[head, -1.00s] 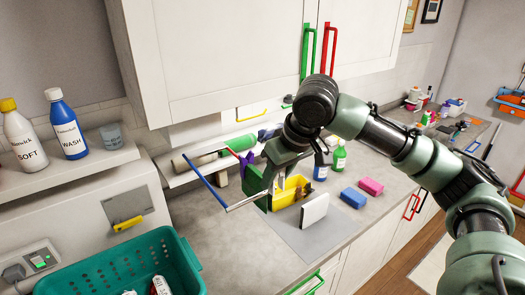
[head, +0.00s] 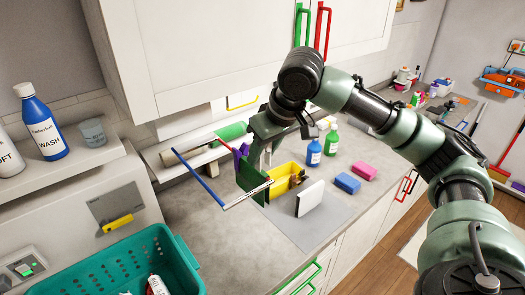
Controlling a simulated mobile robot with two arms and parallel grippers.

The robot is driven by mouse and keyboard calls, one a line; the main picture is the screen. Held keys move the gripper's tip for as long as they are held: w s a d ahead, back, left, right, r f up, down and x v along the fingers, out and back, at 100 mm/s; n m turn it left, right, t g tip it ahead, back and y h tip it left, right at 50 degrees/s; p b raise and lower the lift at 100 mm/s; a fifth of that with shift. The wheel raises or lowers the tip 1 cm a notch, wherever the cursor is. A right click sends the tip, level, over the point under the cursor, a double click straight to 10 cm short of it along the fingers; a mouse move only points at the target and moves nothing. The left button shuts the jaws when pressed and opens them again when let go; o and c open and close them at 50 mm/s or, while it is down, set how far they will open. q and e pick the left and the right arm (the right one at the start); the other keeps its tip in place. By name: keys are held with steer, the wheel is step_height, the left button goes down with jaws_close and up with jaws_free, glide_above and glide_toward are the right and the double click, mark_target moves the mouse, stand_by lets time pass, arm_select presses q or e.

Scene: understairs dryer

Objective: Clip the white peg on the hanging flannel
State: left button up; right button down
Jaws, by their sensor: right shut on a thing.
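A purple cloth (head: 240,151), which looks like the flannel, hangs by the rods of a small rack over the counter. The rack has a blue rod (head: 203,181) and a pale metal rod (head: 243,199). My right gripper (head: 262,188) points down just right of the purple cloth, by the end of the pale rod. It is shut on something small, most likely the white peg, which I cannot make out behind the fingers. I cannot tell whether the gripper touches the cloth. My left gripper is not in view.
A yellow tub (head: 284,184), a white block (head: 310,199), blue (head: 347,183) and pink (head: 364,170) sponges and bottles stand on the counter right of the gripper. A teal basket (head: 130,262) is at lower left. White cupboards (head: 220,50) hang above.

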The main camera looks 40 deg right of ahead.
mark_target(262, 172)
steer(key=shift+w+f, duration=0.2)
steer(key=shift+f, duration=1.5)
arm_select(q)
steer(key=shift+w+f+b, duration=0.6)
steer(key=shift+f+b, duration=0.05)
arm_select(e)
steer(key=shift+f, duration=1.35)
steer(key=c, duration=0.9)
jaws_free()
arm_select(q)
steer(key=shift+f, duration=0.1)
arm_select(e)
steer(key=shift+o, duration=0.2)
steer(key=shift+r, duration=0.1)
